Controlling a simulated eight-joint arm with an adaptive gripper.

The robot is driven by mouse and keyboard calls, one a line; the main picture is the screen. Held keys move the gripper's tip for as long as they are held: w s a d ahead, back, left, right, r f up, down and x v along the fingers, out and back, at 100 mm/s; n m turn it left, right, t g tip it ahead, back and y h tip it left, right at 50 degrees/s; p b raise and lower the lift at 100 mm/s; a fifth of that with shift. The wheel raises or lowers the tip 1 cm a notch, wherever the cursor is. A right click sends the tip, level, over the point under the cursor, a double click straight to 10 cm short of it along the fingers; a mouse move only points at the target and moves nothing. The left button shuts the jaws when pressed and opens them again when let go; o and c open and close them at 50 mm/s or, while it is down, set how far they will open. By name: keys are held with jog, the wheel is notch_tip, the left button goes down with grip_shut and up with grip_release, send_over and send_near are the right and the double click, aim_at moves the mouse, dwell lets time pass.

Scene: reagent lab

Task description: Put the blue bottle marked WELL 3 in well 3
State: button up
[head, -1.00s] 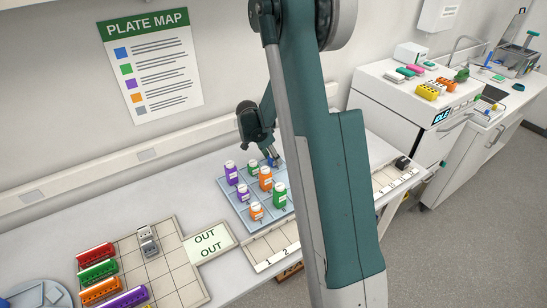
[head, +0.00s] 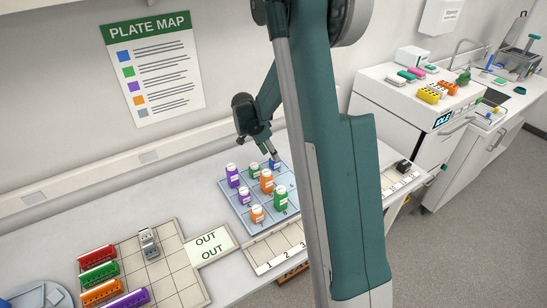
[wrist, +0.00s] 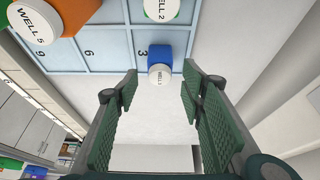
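The blue bottle (head: 275,164) stands at the far right of the blue plate (head: 243,222). In the wrist view the blue bottle (wrist: 160,54) has a white cap with small print, and it is in the cell beside the printed 3. My gripper (wrist: 158,88) is open, with a clear gap between its green pads, and the bottle is beyond the fingertips, apart from them. In the head view my gripper (head: 275,155) is just above the bottle; my arm hides part of the plate's right side.
Other bottles stand on the plate: purple (head: 233,176), orange (head: 266,181) and green (head: 281,199) ones among them. The WELL 2 bottle (wrist: 161,8) is beside the blue one. A numbered strip (head: 276,252) lies in front. The bench behind the plate is clear.

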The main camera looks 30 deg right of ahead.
jog(key=v, duration=0.7)
dwell(0.6)
jog(key=s+a+r+n+t+y, duration=0.2)
jog(key=s+a+r+n+t, duration=0.2)
jog(key=s+a+r+n, duration=0.75)
jog(key=s+a+r+n+t+y, duration=0.1)
jog(key=s+a+n, duration=0.1)
jog(key=s+a, duration=0.2)
jog(key=s+a+r+n+t, duration=0.1)
jog(key=s+a, duration=0.3)
jog(key=s, duration=0.7)
jog(key=s+a+r+n+t+y, duration=0.1)
jog(key=s+a+r+n, duration=0.1)
jog(key=s+a, duration=0.3)
jog(key=s+n, duration=0.1)
jog(key=s, duration=0.2)
jog(key=shift+r+y, duration=0.2)
jog(key=shift+y, duration=0.1)
jog(key=shift+s+a+f+n, duration=0.1)
jog(key=shift+a+f+n, duration=0.05)
jog(key=shift+n, duration=0.1)
